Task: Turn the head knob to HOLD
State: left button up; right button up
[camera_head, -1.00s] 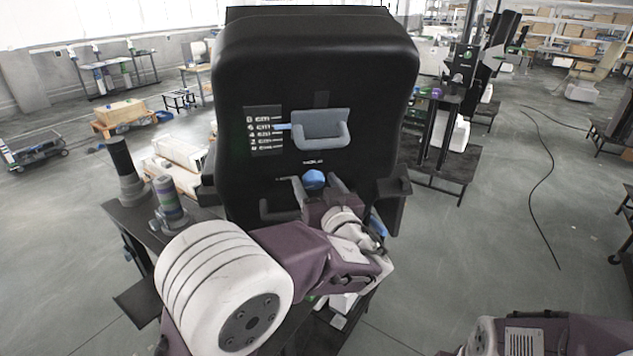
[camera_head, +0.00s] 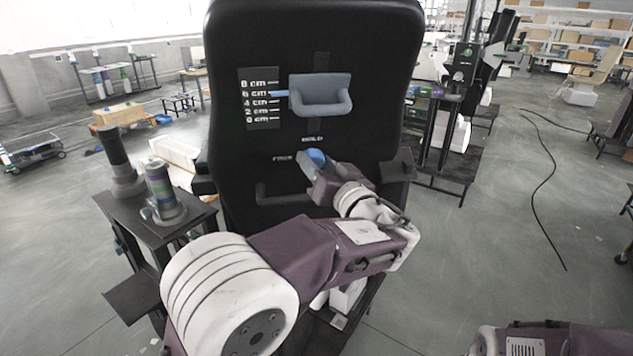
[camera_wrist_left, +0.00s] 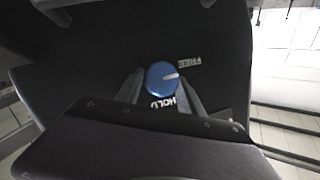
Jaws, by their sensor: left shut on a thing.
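The round blue head knob (camera_head: 316,157) sits on the front of the black backrest-like panel (camera_head: 375,60), below the HOLD label (camera_head: 312,139) and right of the FREE label (camera_head: 282,158). In the left wrist view the knob (camera_wrist_left: 158,80) has a white mark pointing right, toward the FREE side; HOLD (camera_wrist_left: 162,102) is below it and FREE (camera_wrist_left: 189,63) up and to the right. My left gripper (camera_head: 317,166) is shut on the knob, one finger on each side in the wrist view (camera_wrist_left: 160,88). My right gripper is out of view.
A grey bracket handle (camera_head: 320,95) with a blue pointer by a centimetre scale (camera_head: 260,98) is above the knob. A side table (camera_head: 165,235) with dark cylinders stands left. Floor at right is open, with a cable.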

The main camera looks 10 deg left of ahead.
pick_arm(q)
jog(key=m+y+b, duration=0.2)
jog(key=f+m+g+y+b, duration=0.1)
jog(key=y+b, duration=0.1)
jog(key=shift+w+d+m+y+b, duration=0.2)
jog(key=shift+m+y+b, duration=0.1)
jog(key=shift+m, duration=0.1)
jog(key=shift+w+a+f+m+t+y+b, duration=0.1)
jog(key=shift+m+t+y+b, duration=0.2)
jog(key=shift+m+y+b, duration=0.8)
jog(key=shift+a+f+m+t+y+b, duration=0.1)
jog(key=shift+m+t+y, duration=0.3)
jog(key=shift+m, duration=1.45)
jog(key=shift+w+m+t+y+b, duration=0.15)
jog(key=shift+m+y+b, duration=0.55)
jog(key=shift+m, duration=0.75)
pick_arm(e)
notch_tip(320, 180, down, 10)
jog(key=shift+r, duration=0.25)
pick_arm(q)
jog(key=shift+s, duration=0.1)
jog(key=o, duration=1.4)
